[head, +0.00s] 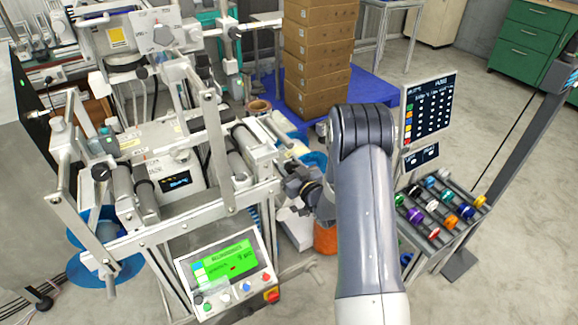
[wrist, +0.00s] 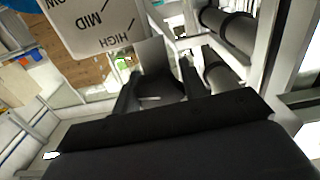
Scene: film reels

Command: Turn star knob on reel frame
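The reel frame (head: 180,225) is a white and grey metal structure filling the left of the head view. My gripper (head: 289,186) is at its right side, below the rollers. In the wrist view my gripper (wrist: 160,84) has two dark fingers apart. A dark rounded shape lies between them, possibly the star knob; I cannot tell whether the fingers touch it. A white label plate (wrist: 92,22) with MID and HIGH lettering is just beyond the fingers, to the upper left. In the head view my gripper and arm hide this spot, so the knob is not clearly seen there.
A control panel with a green screen (head: 222,258) is low on the frame. Stacked cardboard boxes (head: 318,55) stand behind on a blue pallet (head: 377,92). A rack of coloured rolls (head: 437,212) and a dark display board (head: 430,107) are at right.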

